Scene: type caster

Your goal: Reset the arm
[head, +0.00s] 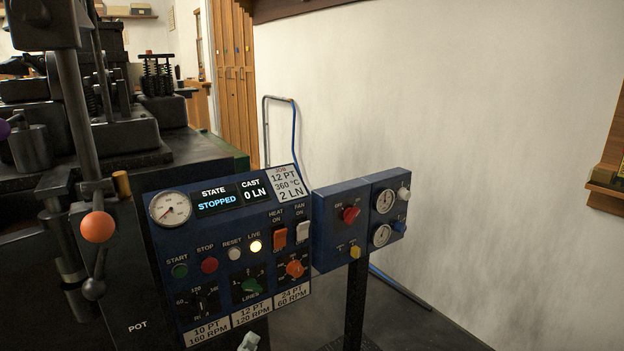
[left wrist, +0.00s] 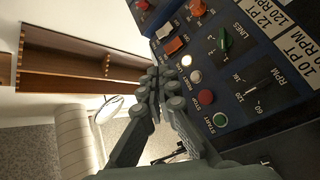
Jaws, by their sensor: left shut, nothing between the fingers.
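My left gripper (head: 249,342) just shows its grey tip at the bottom edge of the head view, in front of the lower control panel. In the left wrist view its fingers (left wrist: 154,82) are shut and empty, with the panel's buttons beyond and to the right. The blue control panel (head: 218,279) has a green start button (head: 179,271), a red stop button (head: 209,265), a white reset button (head: 234,254) and a lit live lamp (head: 255,246). Its screen (head: 216,203) reads STOPPED and 0 LN. My right gripper is not in view.
The dark casting machine (head: 110,150) stands at left, with an orange-knobbed lever (head: 97,227) close to the panel. A smaller blue box (head: 340,228) with gauges stands right of the panel on a post. The floor at lower right is open before a white wall.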

